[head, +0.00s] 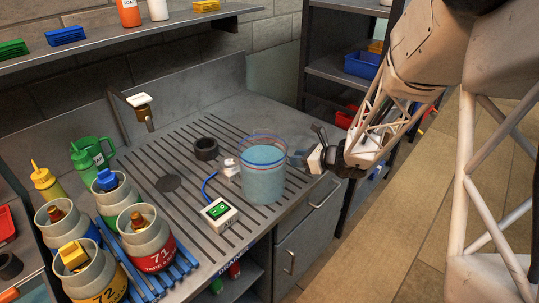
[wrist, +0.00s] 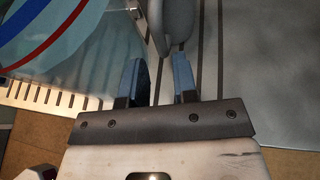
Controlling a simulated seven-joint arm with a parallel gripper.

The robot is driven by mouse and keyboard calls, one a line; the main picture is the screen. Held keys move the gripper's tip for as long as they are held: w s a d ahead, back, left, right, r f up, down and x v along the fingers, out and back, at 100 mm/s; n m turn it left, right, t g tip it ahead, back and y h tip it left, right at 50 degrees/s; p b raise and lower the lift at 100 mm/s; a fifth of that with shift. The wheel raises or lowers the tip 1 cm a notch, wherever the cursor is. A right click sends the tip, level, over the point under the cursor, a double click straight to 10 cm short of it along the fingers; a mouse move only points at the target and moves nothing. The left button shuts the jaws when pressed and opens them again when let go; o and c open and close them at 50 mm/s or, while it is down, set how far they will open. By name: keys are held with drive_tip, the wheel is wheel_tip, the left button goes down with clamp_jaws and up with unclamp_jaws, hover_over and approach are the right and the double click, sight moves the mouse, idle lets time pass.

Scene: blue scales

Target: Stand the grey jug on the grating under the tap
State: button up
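A smooth grey shape, likely the grey jug (wrist: 172,22), shows at the top of the wrist view, with a narrow part reaching down toward my fingertips. In the head view I cannot make it out; the clear tank probably hides it. My gripper (wrist: 158,70) has its two blue-grey fingers apart, with the narrow grey part just beyond or between the tips; contact is unclear. In the head view my gripper (head: 300,158) is low, right of the tank. The tap (head: 142,106) is at the back wall. Slotted grating (head: 187,150) covers the counter in front of it.
A clear tank (head: 264,178) of bluish liquid with blue and red rings stands beside my gripper. A switch box (head: 219,214), dark ring (head: 206,149), round dark disc (head: 168,183) and green jug (head: 94,151) are on the counter. Several tubs (head: 146,243) fill the front left.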

drive_tip(key=shift+w+a, duration=0.1)
drive_tip(key=shift+a, duration=0.05)
drive_tip(key=shift+x, duration=2.55)
drive_tip(key=shift+c, duration=0.3)
clamp_jaws()
